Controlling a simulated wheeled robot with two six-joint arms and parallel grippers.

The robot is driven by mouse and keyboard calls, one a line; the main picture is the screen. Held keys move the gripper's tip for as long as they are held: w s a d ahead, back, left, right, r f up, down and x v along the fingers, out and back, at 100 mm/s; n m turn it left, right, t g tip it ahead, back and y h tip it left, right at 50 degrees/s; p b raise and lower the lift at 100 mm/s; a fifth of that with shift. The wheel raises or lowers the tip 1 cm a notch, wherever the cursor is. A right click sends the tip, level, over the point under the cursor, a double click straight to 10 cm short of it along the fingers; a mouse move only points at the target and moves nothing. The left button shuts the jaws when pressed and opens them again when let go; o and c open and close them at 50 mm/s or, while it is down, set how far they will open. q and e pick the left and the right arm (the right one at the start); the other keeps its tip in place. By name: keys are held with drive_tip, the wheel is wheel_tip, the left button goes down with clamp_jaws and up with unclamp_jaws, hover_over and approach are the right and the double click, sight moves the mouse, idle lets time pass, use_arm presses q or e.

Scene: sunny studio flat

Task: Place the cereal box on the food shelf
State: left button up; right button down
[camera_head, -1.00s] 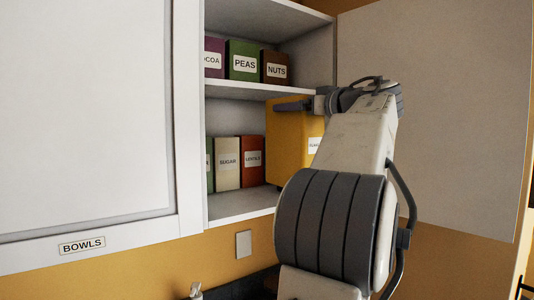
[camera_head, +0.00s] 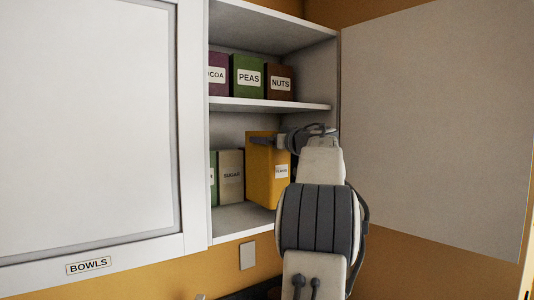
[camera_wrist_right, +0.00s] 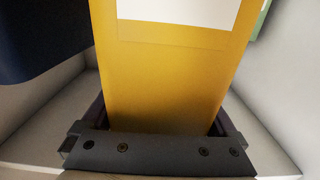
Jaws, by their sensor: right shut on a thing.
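The yellow cereal box (camera_head: 262,180) is upright at the lower compartment of the open food cupboard, in front of the lower shelf's right part. Its label is too small to read surely. My right gripper (camera_head: 275,141) is shut on the upper part of the box. In the right wrist view the yellow box (camera_wrist_right: 170,80) fills the space between the jaws of my right gripper (camera_wrist_right: 165,140). The lower shelf (camera_head: 240,221) shows bare in front of the boxes. Whether the box's base touches the shelf cannot be told. My left gripper is not in view.
A sugar box (camera_head: 231,185) and a green box (camera_head: 213,180) stand left of the cereal box. Cocoa (camera_head: 218,75), peas (camera_head: 247,78) and nuts (camera_head: 279,83) boxes stand on the upper shelf (camera_head: 270,103). The open door (camera_head: 440,120) is at right, a closed bowls door (camera_head: 85,120) at left.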

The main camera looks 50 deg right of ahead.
sight(282, 152)
wheel_tip(282, 152, down, 3)
drive_tip(key=shift+w, duration=0.15)
unclamp_jaws()
drive_tip(key=shift+f, duration=0.15)
drive_tip(key=b+v, duration=0.4)
drive_tip(key=v, duration=0.6)
drive_tip(key=shift+s, duration=0.35)
drive_tip(key=shift+s+a, duration=0.25)
drive_tip(key=shift+s, duration=0.35)
